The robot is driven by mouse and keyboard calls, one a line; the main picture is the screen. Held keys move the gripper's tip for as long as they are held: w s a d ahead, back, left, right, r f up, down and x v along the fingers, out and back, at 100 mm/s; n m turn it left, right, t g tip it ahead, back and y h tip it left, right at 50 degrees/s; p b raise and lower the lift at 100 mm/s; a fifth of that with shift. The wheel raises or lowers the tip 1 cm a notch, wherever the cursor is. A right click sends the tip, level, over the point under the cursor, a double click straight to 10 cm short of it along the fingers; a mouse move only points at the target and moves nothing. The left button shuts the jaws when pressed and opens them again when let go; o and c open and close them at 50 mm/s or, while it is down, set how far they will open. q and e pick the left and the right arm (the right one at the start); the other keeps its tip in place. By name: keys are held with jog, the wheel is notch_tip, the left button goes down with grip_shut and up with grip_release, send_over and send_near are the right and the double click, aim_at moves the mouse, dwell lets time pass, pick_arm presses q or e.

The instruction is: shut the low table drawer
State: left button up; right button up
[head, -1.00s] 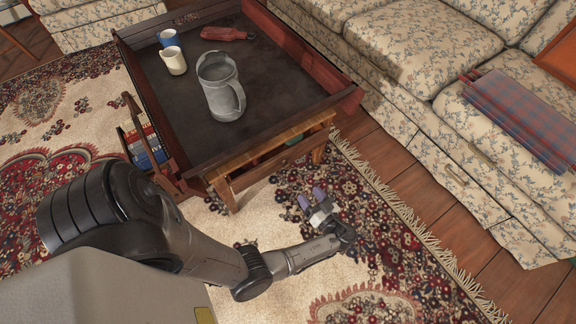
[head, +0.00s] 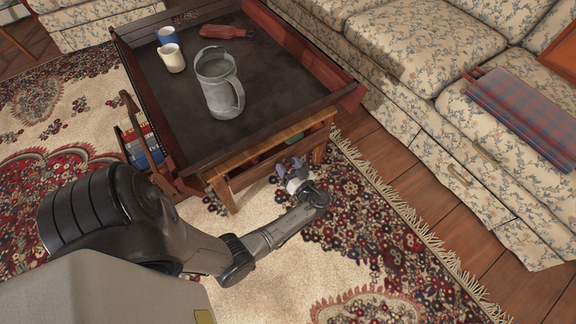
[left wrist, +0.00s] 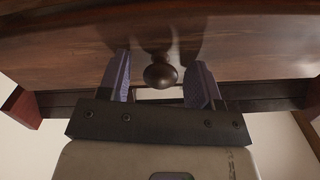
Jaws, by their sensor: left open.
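The low table (head: 210,165) has a dark top with raised wooden sides. At its near end is the drawer (head: 250,175), which looks partly open, with a gap under the table's edge and something greenish and reddish inside. My left gripper (head: 289,169) is open, just in front of this end. In the left wrist view, the dark wooden drawer front (left wrist: 75,55) fills the upper part, and its round knob (left wrist: 160,73) shows between the two purple fingers of the gripper (left wrist: 163,80). The fingertips are at or close to the front; contact cannot be told. My right gripper is out of view.
A grey metal pitcher (head: 217,85), a white jug (head: 172,58), a blue cup (head: 167,36) and a red object (head: 226,32) stand or lie on the table. A floral sofa (head: 410,60) is at the right. Patterned rug (head: 380,225) lies in front.

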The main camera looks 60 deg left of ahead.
pick_arm(q)
jog(key=shift+a, duration=0.2)
jog(key=shift+c, duration=0.2)
jog(key=shift+s, duration=0.1)
grip_shut()
